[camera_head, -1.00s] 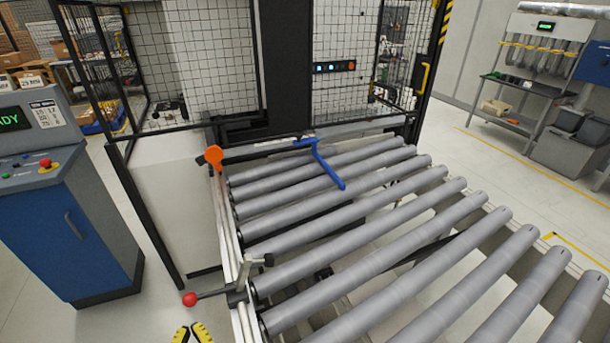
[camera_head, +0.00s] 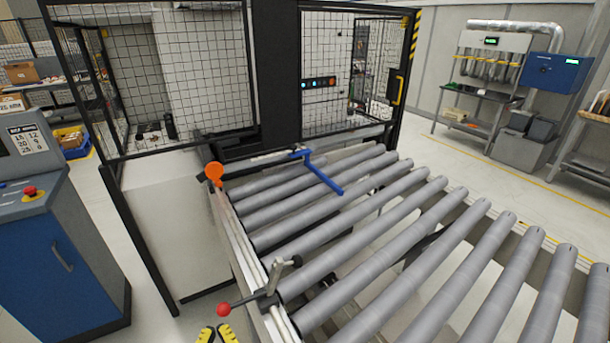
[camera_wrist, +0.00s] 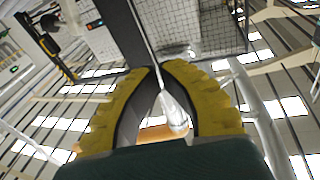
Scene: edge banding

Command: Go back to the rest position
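My gripper (camera_head: 215,332) shows at the bottom edge of the head view, as two yellow fingertips with a gap between them. In the wrist view the ribbed yellow fingers (camera_wrist: 160,68) lean toward each other with a narrow gap at their tips. Background shows between them, and nothing is held. The gripper points upward there, with ceiling lights behind. It is beside the roller conveyor (camera_head: 345,235), near the lever with a red knob (camera_head: 224,309), and appears apart from it. Most of my arm is out of view.
The conveyor's left rail carries an orange disc (camera_head: 214,172); a blue bar (camera_head: 323,174) lies over the far rollers. A caged machine (camera_head: 270,80) stands behind. A blue control cabinet (camera_head: 55,255) is at left.

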